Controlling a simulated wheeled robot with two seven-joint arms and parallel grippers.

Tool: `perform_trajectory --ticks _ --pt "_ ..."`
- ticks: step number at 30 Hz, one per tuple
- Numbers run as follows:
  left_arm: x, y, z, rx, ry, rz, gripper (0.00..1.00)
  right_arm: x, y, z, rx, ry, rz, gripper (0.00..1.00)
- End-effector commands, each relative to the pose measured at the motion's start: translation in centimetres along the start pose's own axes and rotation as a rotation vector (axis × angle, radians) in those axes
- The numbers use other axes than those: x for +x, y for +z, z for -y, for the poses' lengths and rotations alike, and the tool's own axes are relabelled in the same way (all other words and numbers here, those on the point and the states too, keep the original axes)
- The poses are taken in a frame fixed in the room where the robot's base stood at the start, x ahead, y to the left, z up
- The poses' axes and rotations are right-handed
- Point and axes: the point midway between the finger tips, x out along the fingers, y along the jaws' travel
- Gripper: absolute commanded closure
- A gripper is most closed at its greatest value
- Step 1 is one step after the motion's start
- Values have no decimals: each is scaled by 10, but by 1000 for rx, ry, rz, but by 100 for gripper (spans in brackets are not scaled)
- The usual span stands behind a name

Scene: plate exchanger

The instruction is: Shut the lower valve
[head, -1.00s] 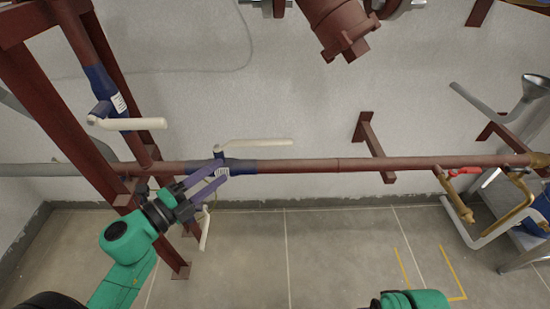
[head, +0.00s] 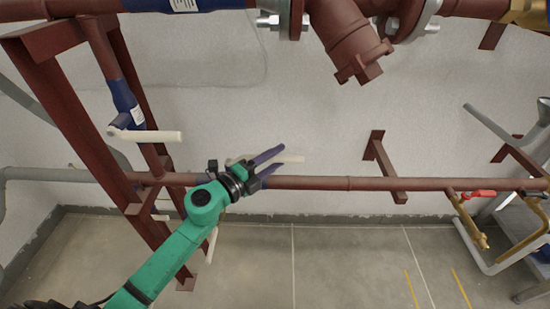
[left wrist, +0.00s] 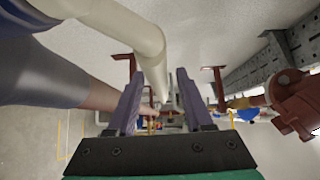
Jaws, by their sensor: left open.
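The valve on the lower horizontal pipe has a long cream lever (head: 293,159) lying roughly along the pipe. In the head view its blue body is mostly hidden behind my left gripper (head: 277,158). The gripper is open, with its purple fingers pointing right at the lever, one finger above it and one below in the picture. In the left wrist view the lever (left wrist: 150,45) comes in from the top left and its far end shows between the open fingers (left wrist: 158,75). Whether they touch it I cannot tell. My right gripper is not in view.
Another blue valve (head: 124,103) with a cream lever (head: 150,135) sits on the slanted pipe at left. A red steel frame (head: 65,110) stands beside it. A cream lever (head: 212,245) hangs below my arm. A wall bracket (head: 380,165) stands right of the gripper.

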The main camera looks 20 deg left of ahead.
Motion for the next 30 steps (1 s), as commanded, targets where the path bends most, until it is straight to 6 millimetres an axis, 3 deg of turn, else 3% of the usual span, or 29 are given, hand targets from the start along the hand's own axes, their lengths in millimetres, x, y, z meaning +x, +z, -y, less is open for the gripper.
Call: perform_trajectory --ticks 2,6,30 --pt "0 0 0 0 0 0 49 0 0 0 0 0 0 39" --pt "0 0 0 0 0 0 100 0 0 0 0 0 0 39" --pt "-1 0 -1 -1 1 0 100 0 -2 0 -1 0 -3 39"
